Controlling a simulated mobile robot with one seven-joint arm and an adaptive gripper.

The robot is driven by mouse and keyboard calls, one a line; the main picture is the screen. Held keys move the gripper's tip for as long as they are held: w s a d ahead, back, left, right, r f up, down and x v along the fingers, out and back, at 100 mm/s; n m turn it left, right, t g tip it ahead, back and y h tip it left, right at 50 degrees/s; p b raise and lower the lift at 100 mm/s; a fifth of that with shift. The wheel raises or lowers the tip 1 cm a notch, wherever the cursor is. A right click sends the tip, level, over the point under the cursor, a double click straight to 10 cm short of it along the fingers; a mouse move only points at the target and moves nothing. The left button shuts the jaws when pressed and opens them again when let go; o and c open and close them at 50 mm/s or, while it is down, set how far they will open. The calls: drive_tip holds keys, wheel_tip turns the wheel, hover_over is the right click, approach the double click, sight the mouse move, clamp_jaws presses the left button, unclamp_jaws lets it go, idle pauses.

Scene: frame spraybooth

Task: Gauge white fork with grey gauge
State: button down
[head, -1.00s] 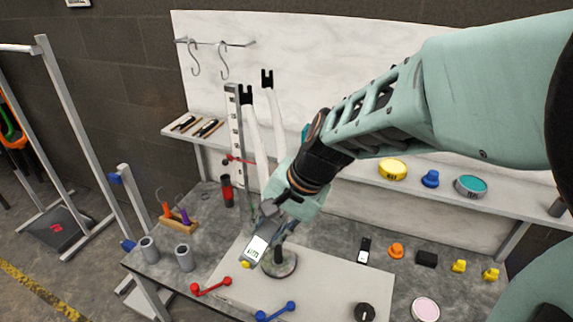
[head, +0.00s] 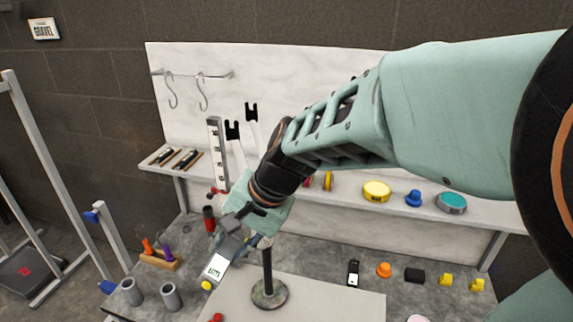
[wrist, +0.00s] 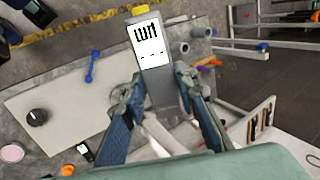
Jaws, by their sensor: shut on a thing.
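The white fork stands upright behind my wrist, with its two legs up and black tips at their tops; one leg (head: 238,152) shows in the head view. My arm hides its lower part, above a dark post on a round base (head: 268,294). My gripper (head: 238,238) is shut on the grey gauge (head: 217,267), whose white screen faces up. In the wrist view the gauge (wrist: 150,50) sits between the fingers of my gripper (wrist: 160,95), its screen and yellow end pointing away. The gauge appears apart from the fork.
A dark gauge-like device (head: 353,273) lies on the bench by orange, black and yellow knobs. Grey cups (head: 171,296) and a wooden tool holder (head: 160,260) stand at left. A metal upright (head: 217,150) stands close left of the fork. A shelf (head: 335,195) runs behind.

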sight(240, 233)
drive_tip(key=shift+w+d+r+p, duration=0.15)
drive_tip(key=shift+w+d, duration=0.3)
drive_tip(key=shift+w, duration=0.8)
drive_tip(key=shift+w+d+f+p, duration=0.15)
drive_tip(key=shift+w+d, duration=0.25)
drive_tip(key=shift+w, duration=0.8)
drive_tip(key=shift+w+d+r, duration=0.1)
drive_tip(key=shift+w+d, duration=0.2)
drive_tip(key=shift+w, duration=0.55)
idle(0.5)
drive_tip(key=shift+s+a+r+b, duration=0.15)
drive_tip(key=shift+s+a, duration=0.3)
drive_tip(key=shift+s, duration=0.85)
drive_tip(key=shift+s+a+f+b, duration=0.15)
drive_tip(key=shift+s+a, duration=0.35)
drive_tip(key=shift+s, duration=0.75)
drive_tip(key=shift+s+a+r+b, duration=0.15)
drive_tip(key=shift+s+a, duration=0.3)
drive_tip(key=shift+s, duration=0.85)
drive_tip(key=w+d+p, duration=0.1)
drive_tip(key=w+d, duration=0.2)
drive_tip(key=w, duration=0.4)
drive_tip(key=shift+w, duration=0.35)
